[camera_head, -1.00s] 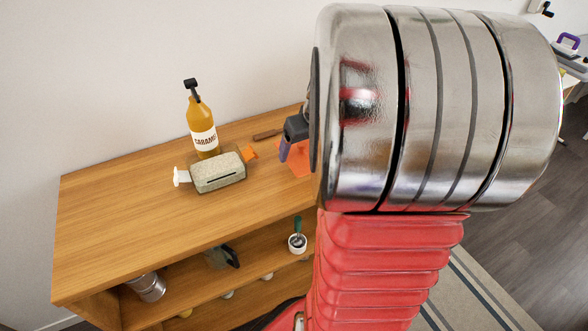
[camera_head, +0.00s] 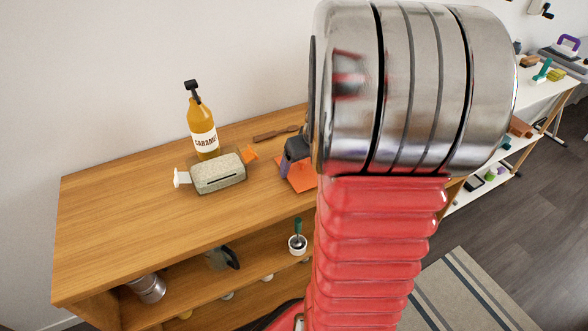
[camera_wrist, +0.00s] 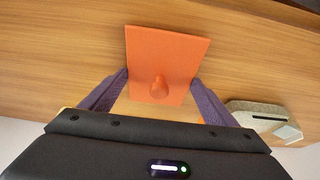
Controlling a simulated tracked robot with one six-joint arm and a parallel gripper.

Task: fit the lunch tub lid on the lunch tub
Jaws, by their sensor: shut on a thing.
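The lunch tub lid appears to be the flat orange square plate with a round knob, seen in the wrist view (camera_wrist: 168,55) and partly in the head view (camera_head: 301,178). My gripper (camera_wrist: 157,97) has its purple fingers on either side of the lid and is shut on it. In the head view my gripper (camera_head: 288,166) is at the right part of the wooden top, partly hidden by my arm. I cannot tell whether the lid touches the wood. I cannot make out the lunch tub; my arm hides part of the top.
A speckled slotted box (camera_head: 218,175) with a white handle stands left of my gripper. A caramel bottle (camera_head: 203,130) stands behind it. A brown stick-like thing (camera_head: 272,134) lies near the back edge. The left part of the wooden top (camera_head: 120,215) is clear.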

